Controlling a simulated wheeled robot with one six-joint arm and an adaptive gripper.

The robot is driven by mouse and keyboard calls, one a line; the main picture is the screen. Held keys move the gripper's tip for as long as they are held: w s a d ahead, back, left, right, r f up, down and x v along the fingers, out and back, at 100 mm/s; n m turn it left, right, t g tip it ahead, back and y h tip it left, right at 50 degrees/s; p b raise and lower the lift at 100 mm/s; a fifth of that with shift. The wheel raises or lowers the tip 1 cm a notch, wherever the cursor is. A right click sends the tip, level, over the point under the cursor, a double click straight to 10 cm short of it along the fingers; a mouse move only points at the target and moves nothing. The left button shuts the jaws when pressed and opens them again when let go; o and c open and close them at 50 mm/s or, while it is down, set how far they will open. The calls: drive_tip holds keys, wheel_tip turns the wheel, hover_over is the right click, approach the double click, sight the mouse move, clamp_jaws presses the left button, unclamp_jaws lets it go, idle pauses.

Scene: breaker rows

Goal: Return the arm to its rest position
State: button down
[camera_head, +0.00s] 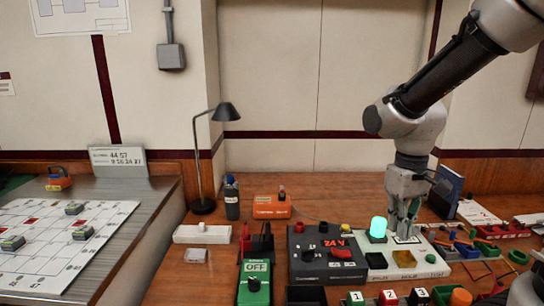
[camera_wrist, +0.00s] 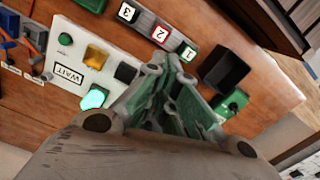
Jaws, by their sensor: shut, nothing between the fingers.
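My gripper (camera_head: 403,234) hangs from my grey arm at the right of the head view, pointing down over the white panel (camera_head: 425,270). Its fingers are together with nothing between them. It also shows in the wrist view (camera_wrist: 168,72), where the green-sided fingers point toward the table. A lit green lamp (camera_head: 378,228) stands just left of the fingers in the head view. I cannot tell whether the fingertips touch the panel. In the wrist view the panel (camera_wrist: 75,77) bears a "WAIT" label and a yellow part.
A dark unit with a red display (camera_head: 320,258) stands left of the panel. A green "OFF" box (camera_head: 255,282), an orange box (camera_head: 271,206) and a desk lamp (camera_head: 206,150) are further left. Numbered blocks (camera_head: 388,297) are in front. Cables and coloured parts (camera_head: 485,248) lie at right.

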drive_tip(key=s+d+r+m+t, duration=0.3)
drive_tip(key=s+d+r+t, duration=0.2)
drive_tip(key=s+d+r, duration=0.2)
wheel_tip(320, 180, up, 3)
drive_tip(key=s, duration=0.2)
drive_tip(key=shift+s+d+r, duration=0.15)
drive_tip(key=shift+s+d, duration=0.1)
drive_tip(key=shift+s, duration=0.05)
